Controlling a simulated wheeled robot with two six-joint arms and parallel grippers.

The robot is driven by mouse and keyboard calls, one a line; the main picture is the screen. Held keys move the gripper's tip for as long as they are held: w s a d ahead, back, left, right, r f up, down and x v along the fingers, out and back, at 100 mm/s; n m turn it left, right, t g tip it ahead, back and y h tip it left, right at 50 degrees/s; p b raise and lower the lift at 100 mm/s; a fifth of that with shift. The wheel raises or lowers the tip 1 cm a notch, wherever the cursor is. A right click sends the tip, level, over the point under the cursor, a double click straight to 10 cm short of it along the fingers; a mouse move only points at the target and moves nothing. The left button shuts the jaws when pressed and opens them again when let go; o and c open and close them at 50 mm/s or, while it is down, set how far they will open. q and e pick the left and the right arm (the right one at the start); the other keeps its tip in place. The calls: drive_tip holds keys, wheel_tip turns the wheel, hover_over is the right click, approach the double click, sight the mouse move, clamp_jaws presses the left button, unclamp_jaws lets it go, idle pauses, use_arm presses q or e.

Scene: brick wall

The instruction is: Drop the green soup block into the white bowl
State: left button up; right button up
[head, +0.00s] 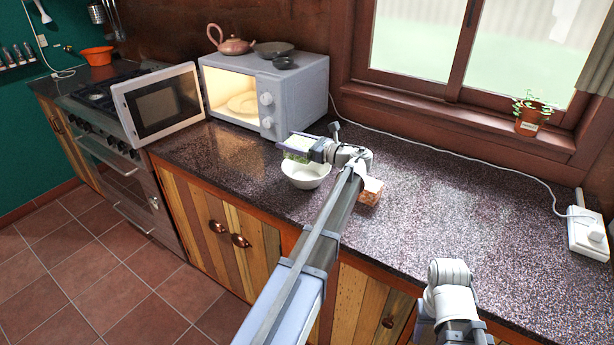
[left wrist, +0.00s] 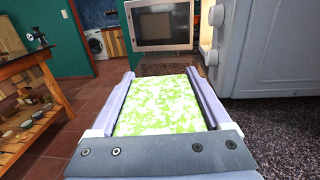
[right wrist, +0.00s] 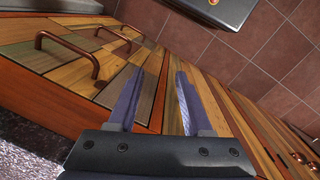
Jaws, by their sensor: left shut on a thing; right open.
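My left gripper (head: 297,150) is shut on the green soup block (left wrist: 160,104), a flat green-and-white mottled block. In the head view the block (head: 296,157) is held above the counter, just over the far left side of the white bowl (head: 306,175). The bowl stands on the counter, and its inside is partly visible below the gripper. My right gripper shows in the right wrist view (right wrist: 158,95), open and empty, in front of the wooden cabinet doors. In the head view its fingers are out of frame.
A microwave (head: 290,92) with its door (head: 160,105) swung open stands behind the bowl. An orange-brown block (head: 370,190) lies right of the bowl, beside my left arm. The counter (head: 470,205) to the right is clear.

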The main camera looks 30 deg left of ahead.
use_arm(q)
drive_tip(key=o, duration=1.5)
drive_tip(key=shift+o, duration=0.2)
drive_tip(key=d, duration=0.7)
drive_tip(key=shift+d, duration=0.4)
